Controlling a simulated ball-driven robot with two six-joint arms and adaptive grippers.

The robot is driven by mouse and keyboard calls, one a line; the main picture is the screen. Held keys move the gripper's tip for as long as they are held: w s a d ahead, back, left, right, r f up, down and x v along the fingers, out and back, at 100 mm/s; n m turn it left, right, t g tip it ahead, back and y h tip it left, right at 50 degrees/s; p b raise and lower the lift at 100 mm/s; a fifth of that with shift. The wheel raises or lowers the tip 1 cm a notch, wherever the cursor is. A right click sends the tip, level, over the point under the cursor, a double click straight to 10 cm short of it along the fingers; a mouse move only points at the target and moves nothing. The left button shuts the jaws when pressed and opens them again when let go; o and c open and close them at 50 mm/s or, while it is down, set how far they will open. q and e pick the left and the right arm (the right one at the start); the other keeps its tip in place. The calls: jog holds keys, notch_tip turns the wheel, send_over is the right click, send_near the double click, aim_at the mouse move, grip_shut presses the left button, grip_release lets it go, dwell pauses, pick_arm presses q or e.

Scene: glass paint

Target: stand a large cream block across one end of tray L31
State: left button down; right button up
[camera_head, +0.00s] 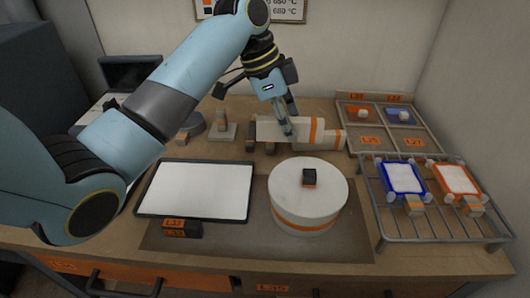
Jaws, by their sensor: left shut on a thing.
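My left gripper (287,128) reaches down at the back middle of the bench. It is shut on a cream block (268,129), one of the large cream blocks with orange bands there. The fingers hide part of it, and I cannot tell whether it is lifted. Another banded cream block (327,140) lies close beside it. No L31 label is readable. A blue-framed tray (389,190) and an orange-framed tray (440,187) with white fillings sit on the wire rack at right. A black-rimmed tray (143,201) with a white surface lies at front left. My right gripper is out of view.
The wire rack (440,237) fills the right front. A divided wooden holder (345,129) stands behind it. Brown supports (250,145) are near the cream blocks.

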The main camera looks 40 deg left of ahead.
pick_arm(q)
notch_tip(320, 180, down, 5)
jog(key=shift+r, duration=0.1)
notch_tip(320, 180, down, 5)
jog(key=shift+w+r+p, duration=0.1)
jog(key=shift+r+p, duration=0.05)
jog(key=shift+p, duration=0.15)
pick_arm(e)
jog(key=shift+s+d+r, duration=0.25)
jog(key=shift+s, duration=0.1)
pick_arm(q)
jog(key=shift+f, duration=0.2)
jog(key=c, duration=1.4)
grip_release()
jog(key=shift+c, duration=0.2)
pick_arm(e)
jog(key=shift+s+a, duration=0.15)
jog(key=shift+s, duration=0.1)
pick_arm(q)
jog(key=shift+r, duration=0.1)
